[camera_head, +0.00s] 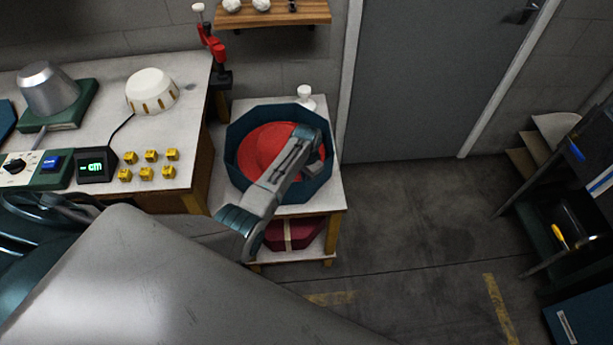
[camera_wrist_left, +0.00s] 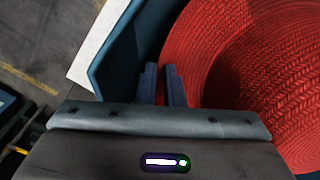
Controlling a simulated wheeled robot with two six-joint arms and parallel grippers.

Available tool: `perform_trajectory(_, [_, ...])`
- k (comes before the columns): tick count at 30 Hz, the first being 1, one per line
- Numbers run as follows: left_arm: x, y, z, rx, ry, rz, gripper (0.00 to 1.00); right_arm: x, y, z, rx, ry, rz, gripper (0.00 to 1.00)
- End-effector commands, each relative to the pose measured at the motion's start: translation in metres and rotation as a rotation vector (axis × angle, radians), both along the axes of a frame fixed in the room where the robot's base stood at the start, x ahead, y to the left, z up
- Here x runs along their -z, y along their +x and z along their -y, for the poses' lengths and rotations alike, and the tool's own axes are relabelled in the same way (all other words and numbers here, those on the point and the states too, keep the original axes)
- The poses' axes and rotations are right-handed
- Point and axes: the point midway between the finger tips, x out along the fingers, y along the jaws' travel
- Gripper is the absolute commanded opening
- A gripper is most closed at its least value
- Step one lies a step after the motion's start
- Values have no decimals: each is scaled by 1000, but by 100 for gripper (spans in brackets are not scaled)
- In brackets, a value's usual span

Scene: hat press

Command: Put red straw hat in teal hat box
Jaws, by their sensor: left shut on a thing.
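The red straw hat (camera_head: 258,150) lies inside the teal hat box (camera_head: 310,188), an open octagonal box on a small white-topped stand. My left gripper (camera_head: 316,166) reaches over the box and is shut on the hat's brim at the right side. In the left wrist view, the two fingers (camera_wrist_left: 162,78) meet the edge of the woven hat (camera_wrist_left: 250,75), close to the teal box wall (camera_wrist_left: 117,60). Part of the hat is hidden under my gripper, so I cannot tell whether it rests flat on the box floor. My right gripper is not in view.
A dark red box (camera_head: 296,233) sits on the stand's lower shelf. Open floor (camera_head: 420,220) lies to the right.

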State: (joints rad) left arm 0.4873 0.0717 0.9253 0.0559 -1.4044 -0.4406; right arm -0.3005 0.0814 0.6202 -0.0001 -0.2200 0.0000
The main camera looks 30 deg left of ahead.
Motion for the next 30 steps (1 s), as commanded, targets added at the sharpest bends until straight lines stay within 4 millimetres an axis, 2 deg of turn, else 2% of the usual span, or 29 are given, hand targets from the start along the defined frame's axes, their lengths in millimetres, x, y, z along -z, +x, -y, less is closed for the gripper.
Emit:
perform_trajectory(1, [8, -6, 1, 0, -1, -13, 0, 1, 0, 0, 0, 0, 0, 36])
perform_trajectory(9, [15, -8, 1, 1, -2, -17, 0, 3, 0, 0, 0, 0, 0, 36])
perform_trajectory(25, [18, -7, 2, 1, -1, -15, 0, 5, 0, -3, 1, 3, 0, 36])
perform_trajectory(26, [18, -7, 2, 1, -1, -15, 14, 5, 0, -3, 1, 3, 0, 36])
perform_trajectory(27, [18, -7, 2, 1, -1, -15, 21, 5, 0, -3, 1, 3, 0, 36])
perform_trajectory(29, [18, -7, 2, 1, -1, -15, 33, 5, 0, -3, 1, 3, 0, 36])
perform_trajectory(30, [18, -7, 2, 1, -1, -15, 33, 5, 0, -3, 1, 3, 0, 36])
